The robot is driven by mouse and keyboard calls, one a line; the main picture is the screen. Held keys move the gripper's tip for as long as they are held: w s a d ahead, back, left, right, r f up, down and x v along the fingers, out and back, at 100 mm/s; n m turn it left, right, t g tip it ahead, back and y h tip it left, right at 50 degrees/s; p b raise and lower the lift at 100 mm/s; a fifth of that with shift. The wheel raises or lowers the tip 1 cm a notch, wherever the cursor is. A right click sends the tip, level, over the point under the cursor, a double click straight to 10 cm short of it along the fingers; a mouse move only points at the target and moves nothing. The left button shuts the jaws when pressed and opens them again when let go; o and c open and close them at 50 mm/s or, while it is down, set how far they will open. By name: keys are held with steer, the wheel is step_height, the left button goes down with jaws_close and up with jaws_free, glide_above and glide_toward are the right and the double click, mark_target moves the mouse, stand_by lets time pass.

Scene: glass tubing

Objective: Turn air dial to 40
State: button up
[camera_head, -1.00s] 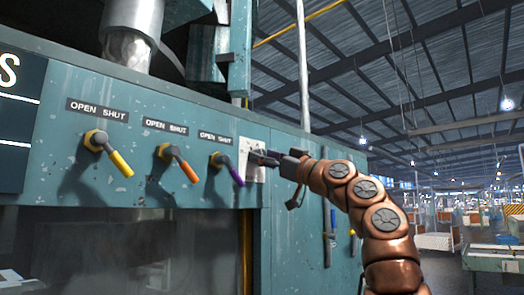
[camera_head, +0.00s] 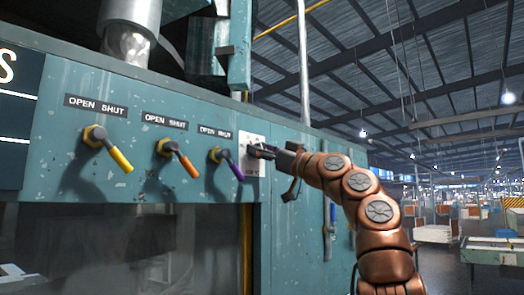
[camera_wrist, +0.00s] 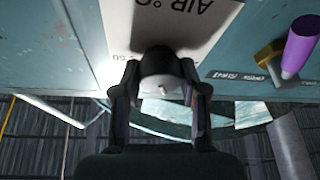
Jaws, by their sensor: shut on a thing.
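A small light mark shows on the knob's face. Part of a number, seemingly ending in 50, shows on the plate beside the left finger. The rest of the scale is hidden or too blurred to read. In the head view the plate (camera_head: 252,145) is partly covered by my gripper (camera_head: 258,151), and the knob is hidden.
Yellow (camera_head: 121,159), orange (camera_head: 187,166) and purple (camera_head: 236,170) lever handles under OPEN SHUT labels stick out left of the plate on the teal machine panel (camera_head: 60,150). The purple lever is closest to my gripper. Open hall space lies to the right.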

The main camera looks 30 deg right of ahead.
steer(key=shift+c, duration=1.2)
steer(key=shift+s+r+m, duration=0.15)
steer(key=shift+m, duration=0.25)
steer(key=shift+m+t+h, duration=0.3)
steer(key=shift+m+h, duration=0.2)
steer(key=shift+m, duration=0.2)
steer(key=o, duration=1.1)
steer(key=shift+o, duration=0.2)
steer(key=shift+d, duration=0.1)
